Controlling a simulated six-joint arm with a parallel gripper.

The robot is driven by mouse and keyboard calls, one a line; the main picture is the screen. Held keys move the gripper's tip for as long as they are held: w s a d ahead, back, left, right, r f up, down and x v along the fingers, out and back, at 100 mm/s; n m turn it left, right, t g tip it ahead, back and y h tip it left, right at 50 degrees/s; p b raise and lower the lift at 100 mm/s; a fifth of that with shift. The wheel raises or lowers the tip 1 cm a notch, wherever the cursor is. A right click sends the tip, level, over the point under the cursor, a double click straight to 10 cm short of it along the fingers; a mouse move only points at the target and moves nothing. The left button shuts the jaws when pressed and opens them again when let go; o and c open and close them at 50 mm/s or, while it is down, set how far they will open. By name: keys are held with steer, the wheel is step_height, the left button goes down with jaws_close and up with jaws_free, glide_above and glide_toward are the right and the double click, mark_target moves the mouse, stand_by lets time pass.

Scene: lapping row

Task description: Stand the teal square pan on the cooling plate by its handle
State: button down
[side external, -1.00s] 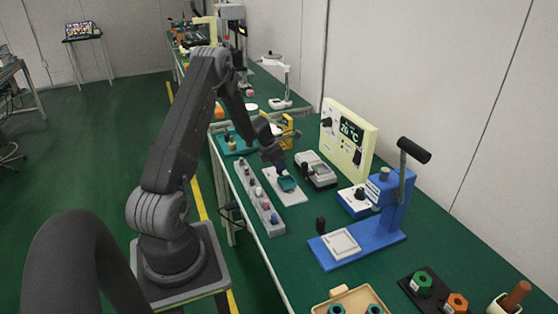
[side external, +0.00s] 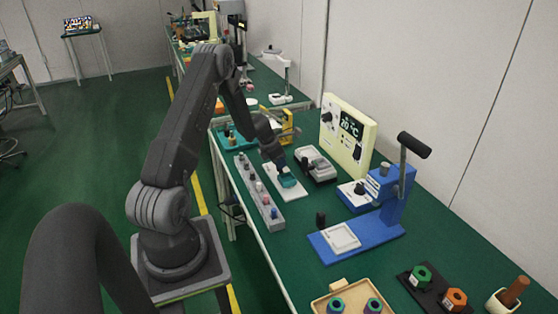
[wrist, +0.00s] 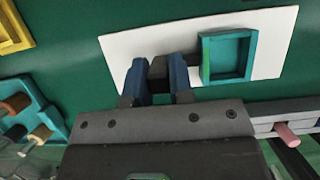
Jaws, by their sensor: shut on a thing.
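The teal square pan (wrist: 229,56) shows in the wrist view over the right half of a white plate (wrist: 275,30), which I take as the cooling plate. My gripper (wrist: 158,78) is shut on the pan's dark handle (wrist: 186,60), with one blue finger on each side of it. In the side external view the pan (side external: 288,181) is level or nearly so at the white plate (side external: 293,196), below my gripper (side external: 279,165). I cannot tell whether its underside touches the plate.
A grey rack with several pegs (side external: 260,198) runs along the plate's left side. A grey device (side external: 316,165) stands close on its right, with a cream temperature unit (side external: 347,135) behind. A blue press (side external: 365,232) stands nearer the camera. A teal tray (wrist: 30,115) lies left in the wrist view.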

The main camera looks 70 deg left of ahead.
steer(key=shift+f, duration=0.1)
steer(key=c, duration=0.9)
jaws_free()
steer(key=v, duration=1.4)
steer(key=w+d+r+m, duration=0.1)
steer(key=d+r+m, duration=0.65)
steer(key=d, duration=0.35)
steer(key=w+d+r+m, duration=0.2)
steer(key=d+r+m, duration=0.5)
steer(key=d, duration=0.4)
steer(key=s+d+r+m, duration=0.1)
steer(key=s+d+m, duration=0.4)
steer(key=d+m, duration=0.1)
steer(key=s+d+r+m, duration=0.1)
steer(key=s+d+m, duration=0.4)
steer(key=m, duration=0.3)
steer(key=s+d+r+m+t, duration=0.1)
steer(key=s+d+m, duration=0.4)
steer(key=d+m, duration=0.1)
steer(key=shift+s+d+m, duration=0.15)
steer(key=shift+d+m, duration=0.2)
steer(key=shift+m, duration=0.4)
